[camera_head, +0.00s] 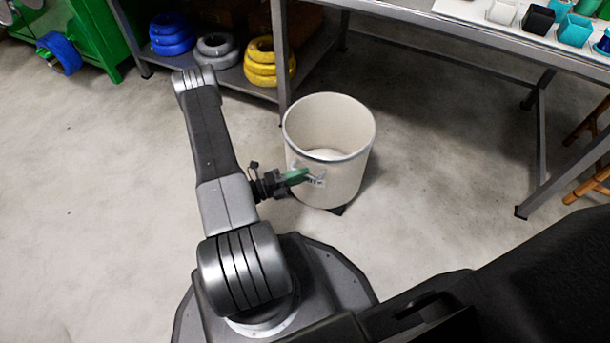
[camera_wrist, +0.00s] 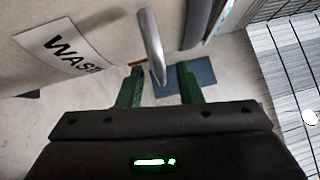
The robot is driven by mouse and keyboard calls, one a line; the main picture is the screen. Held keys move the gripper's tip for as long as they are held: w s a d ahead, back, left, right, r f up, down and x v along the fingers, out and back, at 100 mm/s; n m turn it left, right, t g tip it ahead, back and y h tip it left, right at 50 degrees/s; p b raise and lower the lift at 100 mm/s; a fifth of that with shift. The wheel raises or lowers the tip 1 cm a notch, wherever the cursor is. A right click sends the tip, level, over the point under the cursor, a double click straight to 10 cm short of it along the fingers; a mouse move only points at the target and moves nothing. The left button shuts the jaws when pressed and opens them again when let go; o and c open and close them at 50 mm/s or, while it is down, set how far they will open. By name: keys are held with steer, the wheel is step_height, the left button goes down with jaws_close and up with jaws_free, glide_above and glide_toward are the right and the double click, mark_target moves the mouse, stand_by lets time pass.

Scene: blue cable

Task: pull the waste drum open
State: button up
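The waste drum (camera_head: 350,185) is a round, cream-coloured, open-topped bin with a grey rim, standing on the floor by the workbench. A white label starting "WAS" (camera_wrist: 62,48) is on its wall in the wrist view. A curved metal handle (camera_wrist: 150,42) sticks out from the drum beside the label. My gripper (camera_head: 298,176) is at the drum's front side, close to the label. In the wrist view its two green fingers (camera_wrist: 159,88) are apart, and the handle's end reaches between them with gaps on both sides. I cannot tell how deep the handle lies.
A grey metal workbench (camera_head: 400,16) stands behind, its leg (camera_head: 281,55) close to the drum. Yellow cable coils (camera_head: 268,66) and blue coils (camera_head: 171,35) lie on its low shelf. A wooden stool (camera_head: 590,150) stands at the right. The floor at the left is clear.

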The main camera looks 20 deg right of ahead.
steer(key=shift+s+d+r, duration=0.1)
steer(key=shift+d, duration=0.65)
jaws_close()
